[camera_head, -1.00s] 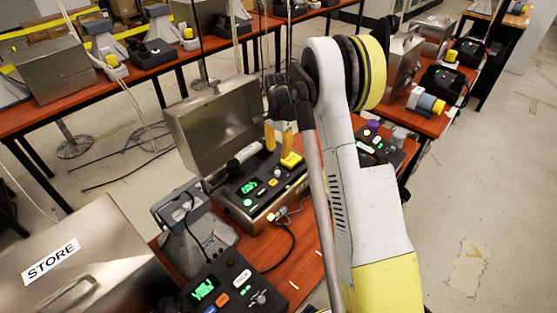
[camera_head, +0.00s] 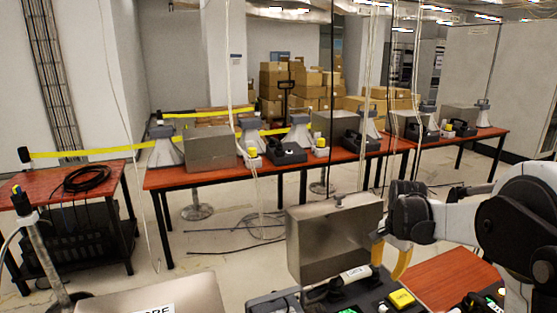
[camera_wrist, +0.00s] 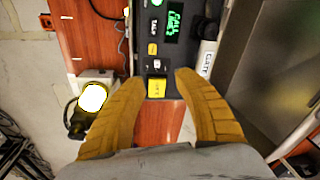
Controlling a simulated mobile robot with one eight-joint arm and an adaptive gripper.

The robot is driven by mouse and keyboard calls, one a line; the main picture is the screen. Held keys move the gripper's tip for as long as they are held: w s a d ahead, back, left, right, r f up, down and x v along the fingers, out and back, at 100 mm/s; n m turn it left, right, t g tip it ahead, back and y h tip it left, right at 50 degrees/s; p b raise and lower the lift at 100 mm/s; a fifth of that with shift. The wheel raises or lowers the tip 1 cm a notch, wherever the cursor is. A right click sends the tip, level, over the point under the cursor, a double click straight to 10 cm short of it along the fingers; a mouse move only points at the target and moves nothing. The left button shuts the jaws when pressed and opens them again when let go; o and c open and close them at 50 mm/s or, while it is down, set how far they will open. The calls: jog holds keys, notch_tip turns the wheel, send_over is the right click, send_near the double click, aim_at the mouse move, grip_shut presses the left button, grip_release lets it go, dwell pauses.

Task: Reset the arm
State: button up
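My gripper (camera_head: 391,258) is at the lower right in the head view, with two yellow fingers spread apart over a black paging phone. The phone (camera_wrist: 145,40) lies beyond the fingertips, with a lit green display (camera_wrist: 174,22) and a yellow button (camera_wrist: 157,88). A white labelled handset (camera_wrist: 207,55) lies at its right side. The phone's yellow button also shows in the head view (camera_head: 401,298).
A long red-topped table (camera_head: 215,174) across the back carries metal boxes, phones and grey horns. A smaller table (camera_head: 70,182) with coiled cable stands at left. Cords hang in the middle.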

jog(key=s+a+r+n+t+b, duration=0.1)
jog(key=s+a+r+n+t, duration=0.15)
jog(key=s+a+r, duration=0.35)
jog(key=s+a+r+n+t, duration=0.1)
jog(key=s+a+r+n, duration=0.15)
jog(key=s, duration=0.55)
jog(key=s+a+f+n+t, duration=0.1)
jog(key=s+a+n, duration=0.1)
jog(key=s, duration=0.4)
jog(key=s+a+f+n+t+b, duration=0.1)
jog(key=s+a+n, duration=0.1)
jog(key=s+n, duration=0.2)
jog(key=shift+s, duration=1.1)
